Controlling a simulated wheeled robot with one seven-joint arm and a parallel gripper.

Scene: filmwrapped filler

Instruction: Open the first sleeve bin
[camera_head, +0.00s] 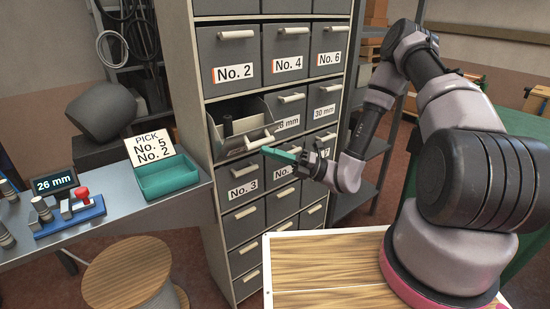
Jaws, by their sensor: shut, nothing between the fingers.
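The tall grey bin cabinet (199,110) stands in the centre. In its second visible row the left bin (224,145) is tipped open, with a dark cylinder (228,126) showing inside; its label is not readable. To its right are closed bins, one partly hidden with a label ending in "mm" (288,123) and one marked "30 mm" (324,111). My gripper (266,151) has teal fingers, shut and empty, just at the right end of the open bin's pale handle (255,142). I cannot tell whether they touch it.
Closed bins No. 2 (235,72), No. 4 (288,64) and No. 3 (243,189) surround it. At left, a bench holds a teal tray (168,181), a "PICK No. 5 No. 2" card (150,147) and a "26 mm" display (55,184). A wooden spool (128,277) stands in front.

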